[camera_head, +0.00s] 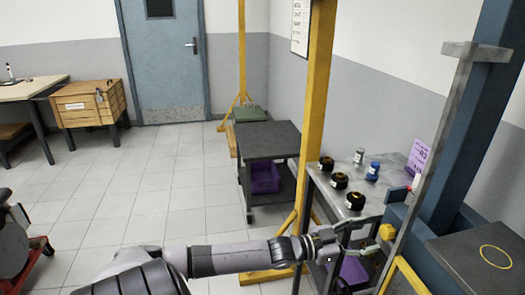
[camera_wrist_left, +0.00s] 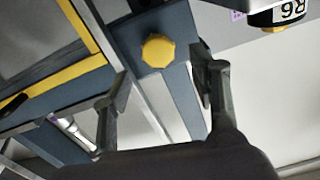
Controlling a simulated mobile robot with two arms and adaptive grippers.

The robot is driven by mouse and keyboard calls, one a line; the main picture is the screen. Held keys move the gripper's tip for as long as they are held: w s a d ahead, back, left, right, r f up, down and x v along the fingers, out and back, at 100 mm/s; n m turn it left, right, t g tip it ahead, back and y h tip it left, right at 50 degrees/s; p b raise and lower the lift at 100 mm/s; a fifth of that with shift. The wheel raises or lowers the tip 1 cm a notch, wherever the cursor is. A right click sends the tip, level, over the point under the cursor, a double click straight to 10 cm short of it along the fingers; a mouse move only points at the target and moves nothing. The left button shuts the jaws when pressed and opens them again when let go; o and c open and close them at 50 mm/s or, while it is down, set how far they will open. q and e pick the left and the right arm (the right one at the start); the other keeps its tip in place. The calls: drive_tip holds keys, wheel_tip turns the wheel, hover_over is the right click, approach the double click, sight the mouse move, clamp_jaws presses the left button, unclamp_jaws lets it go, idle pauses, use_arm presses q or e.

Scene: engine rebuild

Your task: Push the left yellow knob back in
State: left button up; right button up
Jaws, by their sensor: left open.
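The yellow knob (camera_head: 387,232) sits on the front of the blue frame in the head view, just right of my left gripper (camera_head: 345,235). In the left wrist view the yellow knob (camera_wrist_left: 158,50) is a rounded, many-sided cap on a blue face. It appears beyond and between the two open fingers of my left gripper (camera_wrist_left: 156,88), with no contact visible. How far the knob stands out cannot be told. Only one such knob shows clearly. My right gripper is not in view.
A metal table (camera_head: 340,206) holds several dark round parts and a blue canister (camera_head: 373,171). A yellow post (camera_head: 317,110) stands left of it. A grey upright bar (camera_head: 437,150) rises close to the knob. A dark cart (camera_head: 268,141) stands behind.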

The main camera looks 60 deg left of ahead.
use_arm(q)
drive_tip(key=v, duration=1.5)
drive_tip(key=s+a+f+n+g+y, duration=0.1)
drive_tip(key=a+f+y, duration=0.2)
drive_tip(key=f, duration=0.6)
drive_tip(key=s+a+f+n+g+y, duration=0.1)
drive_tip(key=s+a+f+n+y, duration=0.1)
drive_tip(key=a+f, duration=0.4)
drive_tip(key=shift+s+a+f+g+y+b, duration=0.3)
drive_tip(key=shift+f+y, duration=0.2)
drive_tip(key=shift+f, duration=1.4)
